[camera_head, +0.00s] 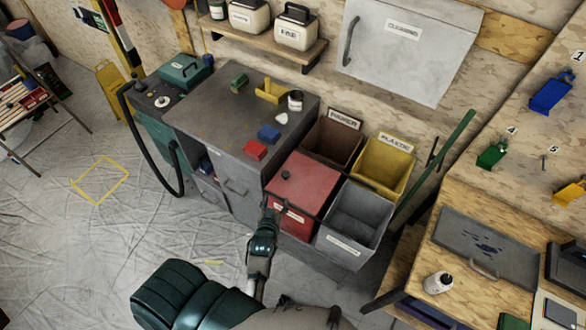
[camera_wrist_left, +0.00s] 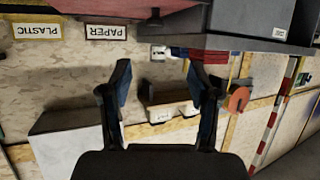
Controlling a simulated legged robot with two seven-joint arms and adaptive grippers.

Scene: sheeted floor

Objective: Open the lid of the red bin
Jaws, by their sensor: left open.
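The red bin (camera_head: 289,220) stands at the front of a group of bins, beside the grey cabinet. Its red lid (camera_head: 304,182) lies flat and closed, with a small dark knob (camera_head: 286,175) on top. My left gripper (camera_head: 271,206) is at the lid's front left corner, by the bin's upper edge; I cannot tell whether it touches. In the left wrist view, which is upside down, its two fingers (camera_wrist_left: 160,82) are apart with nothing held between them. The lid's knob (camera_wrist_left: 154,22) also shows there near the top. My right gripper is not in view.
A brown paper bin (camera_head: 330,145), a yellow plastic bin (camera_head: 383,166) and an open grey bin (camera_head: 354,222) adjoin the red one. The grey cabinet (camera_head: 215,110) carries small blocks and a cup. A workbench (camera_head: 462,292) stands at right. The sheeted floor at left is mostly clear.

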